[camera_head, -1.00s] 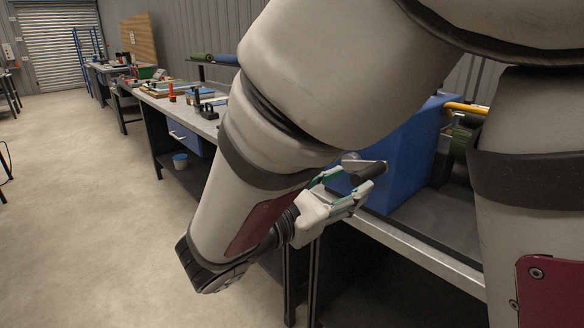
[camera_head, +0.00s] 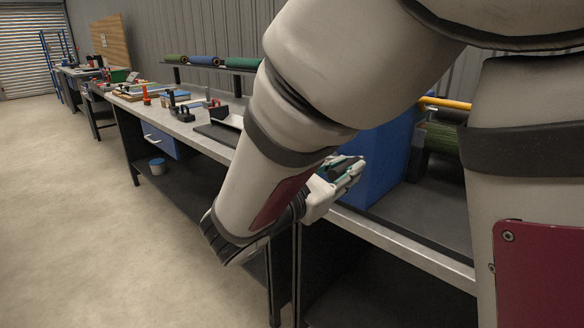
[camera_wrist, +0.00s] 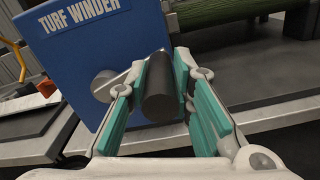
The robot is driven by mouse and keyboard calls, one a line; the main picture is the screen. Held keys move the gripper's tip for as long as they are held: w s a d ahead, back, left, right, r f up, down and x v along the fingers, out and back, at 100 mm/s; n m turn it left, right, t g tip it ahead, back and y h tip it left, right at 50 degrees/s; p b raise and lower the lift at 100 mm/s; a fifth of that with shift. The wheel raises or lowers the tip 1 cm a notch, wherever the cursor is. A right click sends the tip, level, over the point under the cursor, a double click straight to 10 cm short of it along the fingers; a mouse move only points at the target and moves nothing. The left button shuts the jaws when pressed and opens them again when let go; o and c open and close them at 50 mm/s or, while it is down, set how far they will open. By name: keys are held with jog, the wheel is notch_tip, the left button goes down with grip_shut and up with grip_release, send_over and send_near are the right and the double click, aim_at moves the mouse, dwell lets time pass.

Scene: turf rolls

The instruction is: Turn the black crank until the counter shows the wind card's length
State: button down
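The blue turf winder box (camera_head: 372,165) stands on the bench beyond my gripper; its "TURF WINDER" label shows in the wrist view (camera_wrist: 85,28). The black crank handle (camera_wrist: 162,90) points toward the wrist camera, joined by a grey metal arm to a round hub (camera_wrist: 104,84) on the box. My gripper (camera_wrist: 168,85) has its green-padded fingers on both sides of the handle, seemingly closed against it. In the head view my gripper (camera_head: 343,172) is partly behind my own arm. I see neither the counter nor the wind card.
A green turf roll (camera_head: 442,140) lies right of the box under a yellow bar (camera_head: 446,103). The bench's front edge (camera_head: 400,243) runs below my gripper. A farther bench (camera_head: 180,126) holds tools. Rolls (camera_head: 203,61) lie on a rack. Floor at left is clear.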

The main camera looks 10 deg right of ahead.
jog(key=shift+w+a+r+n+p, duration=0.15)
jog(key=shift+r+n+p, duration=0.15)
jog(key=shift+p, duration=0.35)
dwell(0.4)
jog(key=n+p, duration=0.1)
jog(key=p, duration=0.1)
jog(key=r+p, duration=0.1)
jog(key=p, duration=0.1)
jog(key=shift+w+a+r+n, duration=0.15)
jog(key=shift+a+r+n, duration=0.1)
jog(key=shift+n, duration=0.15)
jog(key=shift+w+a+r+n+p, duration=0.45)
jog(key=shift+n+p, duration=0.4)
jog(key=shift+p, duration=0.75)
jog(key=shift+w+a+r+n+p, duration=0.2)
jog(key=shift+w+r+n+p, duration=0.45)
jog(key=shift+p, duration=0.95)
jog(key=shift+w+a+r+n+p, duration=0.35)
jog(key=shift+n+p, duration=0.65)
jog(key=shift+p, duration=0.6)
jog(key=shift+f, duration=0.1)
jog(key=c, duration=1.4)
grip_release()
